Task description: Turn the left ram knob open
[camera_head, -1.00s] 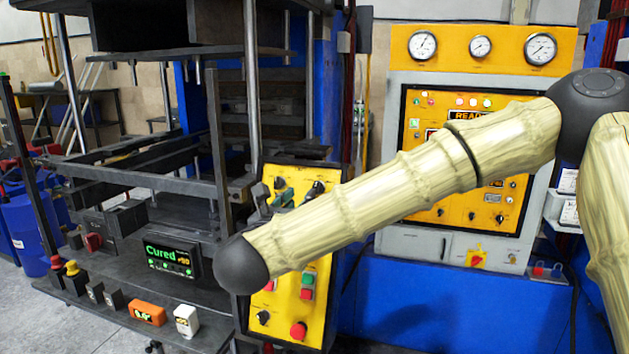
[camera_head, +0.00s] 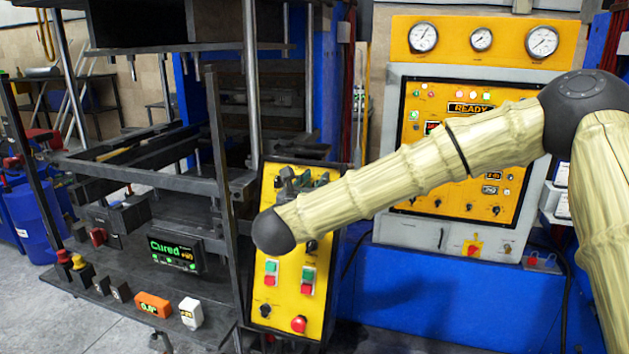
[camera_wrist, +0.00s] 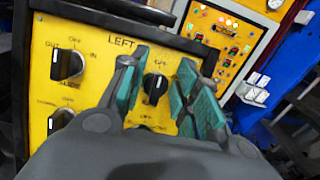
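The yellow control panel (camera_head: 268,290) stands at the press's front right in the head view. In the wrist view, under a "LEFT" heading, a black knob (camera_wrist: 155,86) with a white pointer line sits beneath "OFF"; its lower label is hidden. Another black knob (camera_wrist: 68,64), marked OUT, OFF and IN, is to its left. My gripper (camera_wrist: 163,84) is open, with teal-padded fingertips on either side of the middle knob in the picture. I cannot tell whether they touch it. In the head view, my gripper (camera_head: 292,182) is at the panel's upper part, partly hidden by my arm.
Below my arm, the panel has green and red buttons and a red mushroom button (camera_head: 299,324). A dark press frame (camera_head: 222,170) stands left. The READY cabinet (camera_head: 440,240) stands behind right.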

